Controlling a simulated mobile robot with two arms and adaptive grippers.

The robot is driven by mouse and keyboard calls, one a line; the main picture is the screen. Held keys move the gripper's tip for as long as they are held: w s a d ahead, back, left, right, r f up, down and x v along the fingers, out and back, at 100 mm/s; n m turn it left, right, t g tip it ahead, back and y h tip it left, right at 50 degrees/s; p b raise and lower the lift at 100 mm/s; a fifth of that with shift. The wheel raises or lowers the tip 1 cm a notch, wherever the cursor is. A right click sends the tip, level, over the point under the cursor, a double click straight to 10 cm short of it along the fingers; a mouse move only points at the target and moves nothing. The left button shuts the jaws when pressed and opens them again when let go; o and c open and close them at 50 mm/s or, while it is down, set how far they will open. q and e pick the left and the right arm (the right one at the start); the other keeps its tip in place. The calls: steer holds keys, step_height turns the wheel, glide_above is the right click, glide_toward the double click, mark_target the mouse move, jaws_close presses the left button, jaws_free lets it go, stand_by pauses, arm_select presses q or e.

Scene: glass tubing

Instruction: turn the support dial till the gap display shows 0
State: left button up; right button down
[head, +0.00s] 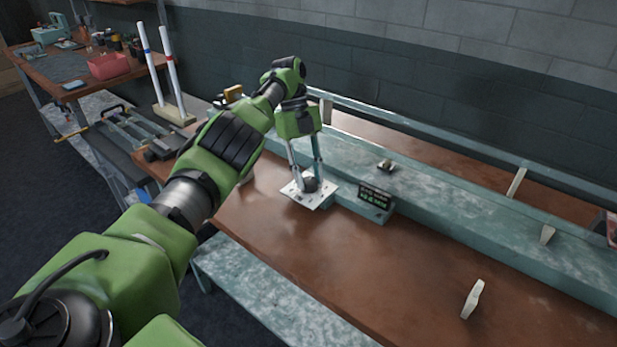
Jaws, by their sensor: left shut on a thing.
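My left gripper (306,178) points down over a white square plate (299,199) on the brown bench. Its fingers are shut on the dark support dial (311,185) on that plate; the fingers partly cover the dial. The gap display (376,197) is a small dark panel with green characters, just right of the plate. The characters are too small to read. My right gripper is not in this view.
A long grey-green beam (450,204) runs along the bench behind the dial, with small pale supports on it. A loose pale piece (472,298) stands on the bench (390,270) at the front right. A rack with two white tubes (174,116) stands at the back left.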

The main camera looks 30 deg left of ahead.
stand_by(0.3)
arm_select(q)
steer(key=o, duration=1.1)
